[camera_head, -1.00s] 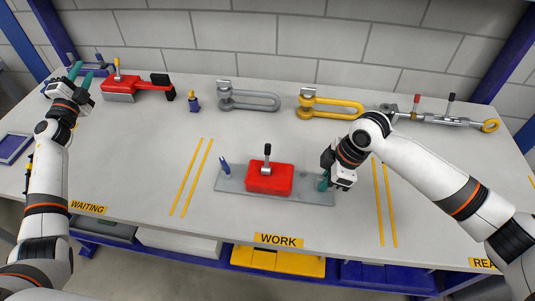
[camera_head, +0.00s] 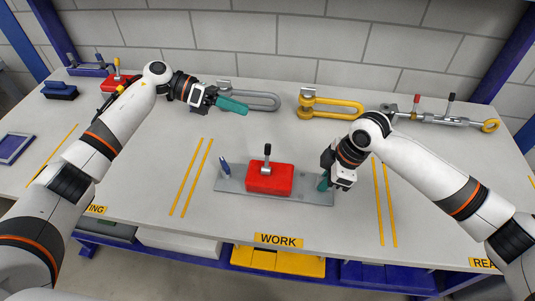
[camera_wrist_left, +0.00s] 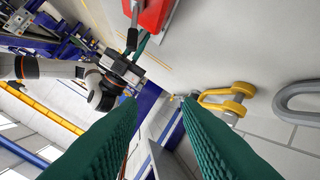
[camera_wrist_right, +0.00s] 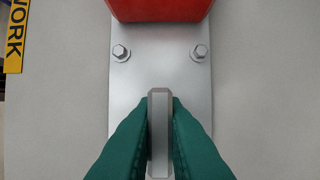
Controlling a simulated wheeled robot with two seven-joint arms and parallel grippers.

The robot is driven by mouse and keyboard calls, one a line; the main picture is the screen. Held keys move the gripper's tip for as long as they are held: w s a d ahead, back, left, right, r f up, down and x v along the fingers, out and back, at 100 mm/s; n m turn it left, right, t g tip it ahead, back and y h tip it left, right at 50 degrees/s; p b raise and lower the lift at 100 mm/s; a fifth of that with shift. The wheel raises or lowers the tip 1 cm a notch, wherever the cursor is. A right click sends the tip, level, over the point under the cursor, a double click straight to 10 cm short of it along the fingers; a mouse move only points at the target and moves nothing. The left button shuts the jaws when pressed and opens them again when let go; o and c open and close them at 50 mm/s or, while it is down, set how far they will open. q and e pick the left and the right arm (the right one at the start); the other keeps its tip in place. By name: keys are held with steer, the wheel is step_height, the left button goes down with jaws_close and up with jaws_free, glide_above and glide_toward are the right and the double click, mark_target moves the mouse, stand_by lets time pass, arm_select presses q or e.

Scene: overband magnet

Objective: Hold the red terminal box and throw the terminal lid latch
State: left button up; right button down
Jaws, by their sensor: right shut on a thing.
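The red terminal box (camera_head: 268,181) is on a grey base plate (camera_head: 318,197) in the work area. A lever with a black handle (camera_head: 267,150) stands upright on it. The box also shows at the top of the left wrist view (camera_wrist_left: 155,14). My right gripper (camera_head: 324,182) is at the plate's right end. In the right wrist view its green fingers (camera_wrist_right: 159,135) are shut on a grey upright tab (camera_wrist_right: 159,110) of the plate. My left gripper (camera_head: 232,105) is in the air behind and left of the box, empty, its fingers apart in the left wrist view (camera_wrist_left: 160,125).
A blue-tipped pin (camera_head: 225,168) stands on the plate's left end. At the back are a grey shackle (camera_head: 265,98), a yellow shackle (camera_head: 335,106) and a turnbuckle (camera_head: 445,117). Another red box (camera_head: 117,84) is partly behind my left arm.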

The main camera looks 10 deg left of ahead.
mark_target(267, 155)
arm_select(q)
steer(key=shift+s+d+f+m+g+y, duration=0.45)
steer(key=shift+s+d+f+m+g, duration=0.2)
steer(key=shift+s+d+f, duration=0.7)
steer(key=shift+s+d+f+m+g+y, duration=0.5)
steer(key=shift+s+d+f, duration=0.45)
steer(key=shift+d, duration=0.6)
steer(key=shift+s+d+f+m+g+y, duration=0.35)
steer(key=shift+s+d+f+m+g, duration=0.4)
steer(key=shift+s+d+f, duration=0.6)
steer(key=shift+w+d+r, duration=0.1)
steer(key=shift+w, duration=0.15)
jaws_close()
